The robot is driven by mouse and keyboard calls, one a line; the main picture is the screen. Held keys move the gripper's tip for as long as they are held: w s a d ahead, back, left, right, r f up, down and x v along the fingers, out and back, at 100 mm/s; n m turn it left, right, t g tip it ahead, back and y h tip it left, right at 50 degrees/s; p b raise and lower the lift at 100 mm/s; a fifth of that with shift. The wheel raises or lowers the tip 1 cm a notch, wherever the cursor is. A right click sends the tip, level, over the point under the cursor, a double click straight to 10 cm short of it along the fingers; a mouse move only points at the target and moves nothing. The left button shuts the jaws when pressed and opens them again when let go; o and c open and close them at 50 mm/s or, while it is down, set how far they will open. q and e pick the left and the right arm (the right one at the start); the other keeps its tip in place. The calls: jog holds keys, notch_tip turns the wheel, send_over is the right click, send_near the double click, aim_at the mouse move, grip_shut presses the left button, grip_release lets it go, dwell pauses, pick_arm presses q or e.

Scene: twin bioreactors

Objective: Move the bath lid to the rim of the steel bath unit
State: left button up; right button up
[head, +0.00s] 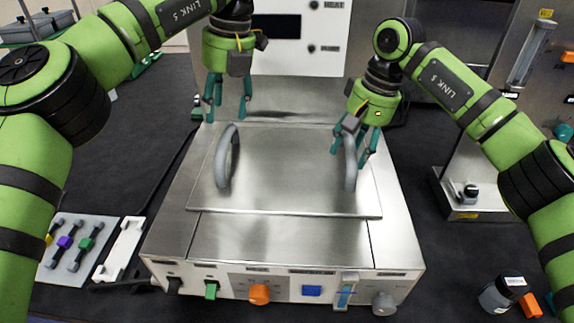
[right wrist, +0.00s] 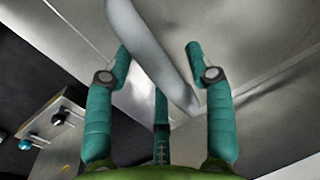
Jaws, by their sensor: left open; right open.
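The bath lid (head: 285,190) is a flat steel plate with two grey arched handles, a left one (head: 224,158) and a right one (head: 351,165). It lies over the top of the steel bath unit (head: 280,245); I cannot tell whether it sits flush. My left gripper (head: 226,114) is open and empty, above and behind the left handle. My right gripper (head: 351,153) is open at the right handle. In the right wrist view, that handle (right wrist: 150,50) passes between the spread fingers of my right gripper (right wrist: 160,65); contact is unclear.
A white panel with a dark display (head: 277,27) stands behind the bath. Knobs and switches, including an orange knob (head: 259,294), line the bath's front. A tray of coloured connectors (head: 75,247) lies left. A small jar (head: 500,294) stands right.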

pick_arm(q)
jog(key=r, duration=0.3)
jog(key=shift+d+r, duration=0.25)
jog(key=shift+d, duration=0.1)
pick_arm(e)
notch_tip(320, 180, up, 12)
jog(key=d, duration=0.2)
jog(key=shift+d, duration=0.15)
jog(key=shift+f, duration=0.2)
